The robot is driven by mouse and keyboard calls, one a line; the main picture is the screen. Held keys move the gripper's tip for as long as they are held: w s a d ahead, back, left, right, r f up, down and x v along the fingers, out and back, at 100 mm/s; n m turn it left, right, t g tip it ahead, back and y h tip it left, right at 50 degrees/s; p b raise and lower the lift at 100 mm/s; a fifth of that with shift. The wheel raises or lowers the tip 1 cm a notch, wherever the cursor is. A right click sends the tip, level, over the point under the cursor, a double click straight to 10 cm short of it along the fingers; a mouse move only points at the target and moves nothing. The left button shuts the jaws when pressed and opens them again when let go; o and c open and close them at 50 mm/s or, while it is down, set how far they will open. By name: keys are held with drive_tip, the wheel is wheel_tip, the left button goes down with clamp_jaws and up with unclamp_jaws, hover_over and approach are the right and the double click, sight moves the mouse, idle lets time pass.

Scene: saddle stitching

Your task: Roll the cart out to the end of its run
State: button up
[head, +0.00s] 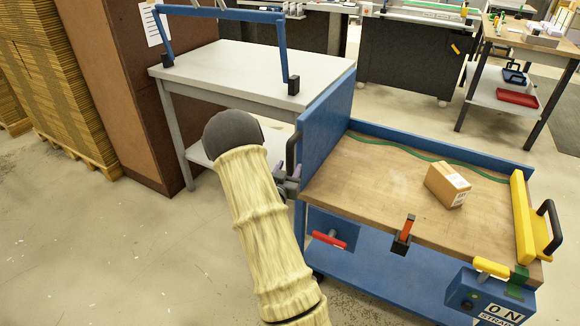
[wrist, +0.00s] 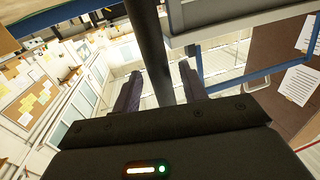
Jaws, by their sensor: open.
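The cart (head: 375,180) is blue with a wooden top and stands at the right in the head view. A dark handle (head: 291,152) is on its blue left end panel (head: 325,115). My gripper (head: 290,182) is at this handle, partly hidden behind my pale-sleeved arm. In the wrist view, a dark bar, apparently the handle (wrist: 150,40), passes between the two open fingers of my gripper (wrist: 159,68). I cannot tell whether either finger touches it.
A small carton (head: 447,184) lies on the cart top, near a yellow end stop (head: 524,215). A grey table (head: 220,75) with a blue frame stands behind my arm. Stacked cardboard (head: 50,80) fills the far left. The floor at front left is clear.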

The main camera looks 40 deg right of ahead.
drive_tip(key=shift+x, duration=0.9)
clamp_jaws()
